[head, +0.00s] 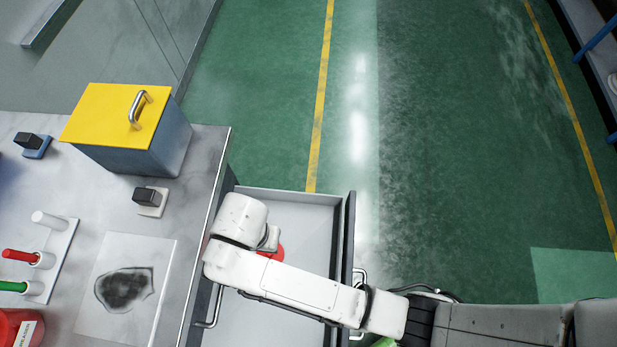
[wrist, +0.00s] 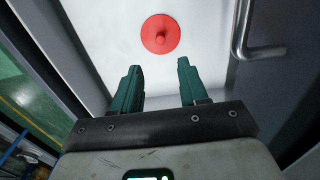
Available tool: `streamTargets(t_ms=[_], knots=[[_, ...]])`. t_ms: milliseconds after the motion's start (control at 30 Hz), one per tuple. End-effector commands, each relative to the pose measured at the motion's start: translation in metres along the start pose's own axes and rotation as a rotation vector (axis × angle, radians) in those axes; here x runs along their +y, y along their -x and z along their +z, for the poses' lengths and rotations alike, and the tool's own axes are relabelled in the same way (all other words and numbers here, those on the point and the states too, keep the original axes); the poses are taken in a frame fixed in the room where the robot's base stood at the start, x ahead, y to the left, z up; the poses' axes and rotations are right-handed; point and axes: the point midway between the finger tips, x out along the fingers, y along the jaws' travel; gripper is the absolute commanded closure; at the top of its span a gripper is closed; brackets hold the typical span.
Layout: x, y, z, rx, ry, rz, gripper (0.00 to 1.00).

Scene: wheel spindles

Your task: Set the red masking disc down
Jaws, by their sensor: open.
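The red masking disc (wrist: 158,34) lies flat on the pale floor of an open drawer (head: 300,207), its small knob facing up in the wrist view. In the head view only part of the disc (head: 275,252) shows, the rest hidden by my arm. My gripper (wrist: 160,72) is open and empty, its two green fingers apart. The disc lies beyond the fingertips in the wrist view, with no finger touching it. In the head view my gripper is hidden under my arm.
A bar handle (wrist: 243,30) is at the drawer's side. The workbench on the left carries a blue box with a yellow lid (head: 115,115), a rack with white, red and green spindles (head: 52,255), a stained sheet (head: 125,288) and a red container (head: 15,328). Green floor beyond is clear.

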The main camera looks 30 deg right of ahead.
Motion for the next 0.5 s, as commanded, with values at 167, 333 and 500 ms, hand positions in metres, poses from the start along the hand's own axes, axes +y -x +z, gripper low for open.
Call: streamTargets(t_ms=[167,333,500], knots=[[0.016,0.0,-0.013,0.003,0.022,-0.002,0.57],[0.088,0.004,-0.056,0.018,0.154,-0.015,0.57],[0.184,0.02,-0.081,0.048,0.352,-0.025,0.57]])
